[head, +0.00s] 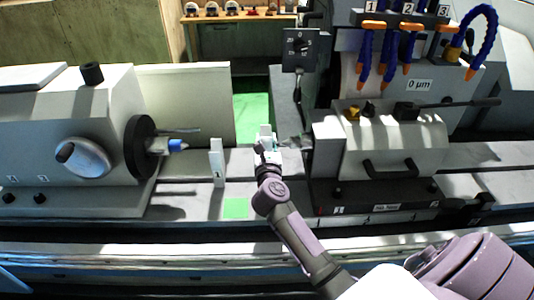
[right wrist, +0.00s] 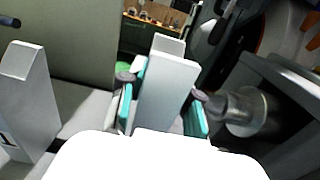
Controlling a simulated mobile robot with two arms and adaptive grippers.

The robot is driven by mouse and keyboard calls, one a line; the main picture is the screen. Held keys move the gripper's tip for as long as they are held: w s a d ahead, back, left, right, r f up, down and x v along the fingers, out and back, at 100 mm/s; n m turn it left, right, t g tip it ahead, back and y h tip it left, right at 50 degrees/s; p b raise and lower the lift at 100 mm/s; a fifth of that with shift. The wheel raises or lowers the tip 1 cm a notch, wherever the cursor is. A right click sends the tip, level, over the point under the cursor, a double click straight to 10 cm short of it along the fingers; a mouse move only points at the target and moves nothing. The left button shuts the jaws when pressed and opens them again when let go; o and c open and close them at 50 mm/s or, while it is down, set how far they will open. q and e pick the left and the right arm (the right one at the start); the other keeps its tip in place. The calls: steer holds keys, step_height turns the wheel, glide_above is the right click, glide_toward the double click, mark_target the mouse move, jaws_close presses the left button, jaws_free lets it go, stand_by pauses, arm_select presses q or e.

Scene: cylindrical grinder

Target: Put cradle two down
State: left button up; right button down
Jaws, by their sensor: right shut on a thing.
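A pale upright block, cradle two (head: 265,131), is in my right gripper (head: 266,146) above the grinder's table, right of the middle gap. In the right wrist view the block (right wrist: 165,85) stands between the two teal finger pads of the gripper (right wrist: 163,108), which is shut on it. Its lower end and any number on it are hidden. Another pale upright block, cradle one (head: 217,162), marked 1, stands on the table to the left; it also shows at the left of the right wrist view (right wrist: 25,88). I cannot tell whether cradle two touches the table. My left gripper is not in view.
A green patch (head: 236,208) lies on the table front near cradle one. The headstock (head: 75,150) with a dark round plate (head: 140,147) stands left. The tailstock (head: 385,150) stands close on the right, its metal tip (right wrist: 243,108) near my right gripper.

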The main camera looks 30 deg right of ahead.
step_height(320, 180, down, 3)
steer(key=shift+d+f+b, duration=0.1)
steer(key=shift+b, duration=0.2)
steer(key=shift+f, duration=0.15)
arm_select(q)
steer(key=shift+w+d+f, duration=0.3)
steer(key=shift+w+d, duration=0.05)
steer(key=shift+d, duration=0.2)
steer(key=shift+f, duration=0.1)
arm_select(e)
steer(key=shift+f, duration=0.1)
arm_select(q)
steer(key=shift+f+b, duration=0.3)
steer(key=shift+b, duration=0.1)
arm_select(e)
steer(key=shift+f, duration=0.4)
steer(key=c, duration=0.8)
jaws_free()
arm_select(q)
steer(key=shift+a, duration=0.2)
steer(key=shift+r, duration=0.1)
